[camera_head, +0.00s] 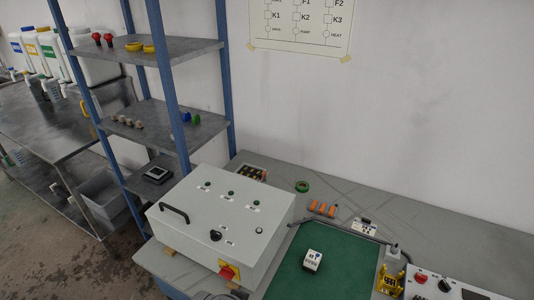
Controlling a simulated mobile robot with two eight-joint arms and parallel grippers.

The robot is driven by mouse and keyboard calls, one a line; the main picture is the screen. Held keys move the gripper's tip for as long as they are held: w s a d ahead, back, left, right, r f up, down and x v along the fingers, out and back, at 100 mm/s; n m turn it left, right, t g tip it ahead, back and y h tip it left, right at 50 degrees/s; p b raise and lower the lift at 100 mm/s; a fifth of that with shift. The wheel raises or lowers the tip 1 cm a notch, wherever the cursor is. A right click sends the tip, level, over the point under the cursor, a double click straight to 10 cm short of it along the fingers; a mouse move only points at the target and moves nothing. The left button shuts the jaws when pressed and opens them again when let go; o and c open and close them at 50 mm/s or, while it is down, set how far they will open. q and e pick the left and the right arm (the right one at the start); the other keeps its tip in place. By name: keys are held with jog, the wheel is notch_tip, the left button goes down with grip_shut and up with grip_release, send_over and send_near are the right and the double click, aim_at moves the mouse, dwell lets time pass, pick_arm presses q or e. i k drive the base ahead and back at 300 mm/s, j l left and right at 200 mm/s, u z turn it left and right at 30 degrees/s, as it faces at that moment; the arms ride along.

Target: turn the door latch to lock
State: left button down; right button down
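A white control box (222,217) sits tilted in view on the left part of the grey workbench. Its lid appears closed. A black handle (174,212) is on the lid's left side. A black round knob (216,236) is near the lid's front, and a small silver round fitting (260,230) is near its right edge. I cannot tell which of these is the door latch, or how it is turned. A red and yellow rotary switch (228,271) is on the box's front side. Neither of my grippers is in view.
A green mat (328,262) with a small white device (312,260) lies right of the box. Orange parts (322,209) and a green tape roll (302,186) lie behind it. A blue-post shelf (150,125) stands left. A panel with knobs (440,287) is at the lower right.

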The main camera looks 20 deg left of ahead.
aim_at(215, 236)
jog(key=u, duration=1.25)
